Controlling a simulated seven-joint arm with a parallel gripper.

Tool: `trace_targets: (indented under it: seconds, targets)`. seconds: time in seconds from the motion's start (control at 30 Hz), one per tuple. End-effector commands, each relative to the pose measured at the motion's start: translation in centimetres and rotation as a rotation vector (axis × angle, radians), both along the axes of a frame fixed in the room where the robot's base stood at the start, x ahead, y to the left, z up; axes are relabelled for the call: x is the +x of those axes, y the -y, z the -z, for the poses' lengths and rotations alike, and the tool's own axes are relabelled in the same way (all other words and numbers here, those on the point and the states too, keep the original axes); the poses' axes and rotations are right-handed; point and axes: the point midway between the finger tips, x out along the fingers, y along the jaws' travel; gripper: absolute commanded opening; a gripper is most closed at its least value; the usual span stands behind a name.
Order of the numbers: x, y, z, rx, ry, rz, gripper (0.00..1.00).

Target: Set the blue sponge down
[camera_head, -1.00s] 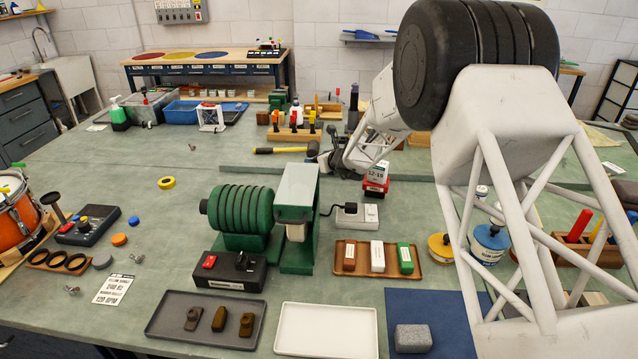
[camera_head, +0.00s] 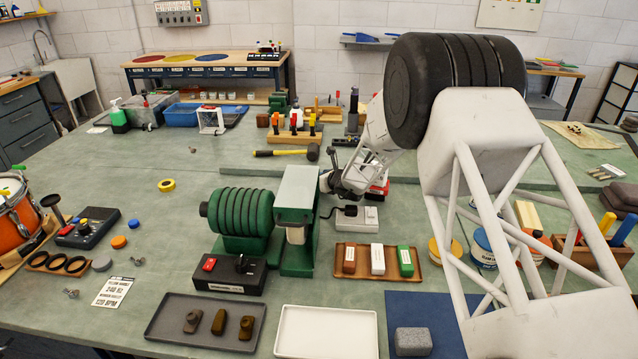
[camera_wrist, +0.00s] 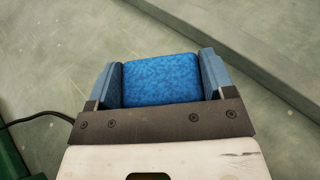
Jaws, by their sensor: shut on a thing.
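The blue sponge (camera_wrist: 161,82) is held between the two blue-grey fingers of my gripper (camera_wrist: 160,62) in the wrist view, with green bench top around it. In the head view my gripper (camera_head: 338,186) is just right of the green ribbed drum machine (camera_head: 240,216), behind the white power socket block. The sponge cannot be made out in the head view. I cannot tell whether it touches the bench.
A raised bench strip (camera_wrist: 250,55) runs near the sponge. A black cable (camera_wrist: 35,119) lies left of my gripper. A wooden tray (camera_head: 350,271) of small blocks, an empty white tray (camera_head: 327,346) and a blue mat (camera_head: 447,337) with a grey block lie in front.

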Motion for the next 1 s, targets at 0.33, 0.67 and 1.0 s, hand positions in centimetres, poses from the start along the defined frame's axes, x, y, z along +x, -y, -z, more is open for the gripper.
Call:
trace_targets:
  seconds: [0.33,0.67,1.0]
  targets:
    - [0.0,0.0,1.4,-0.001,0.001,0.000,0.54]
    - [0.0,0.0,1.7,0.001,0.001,0.000,0.80]
    - [0.0,0.0,1.7,0.000,0.001,0.000,1.00]
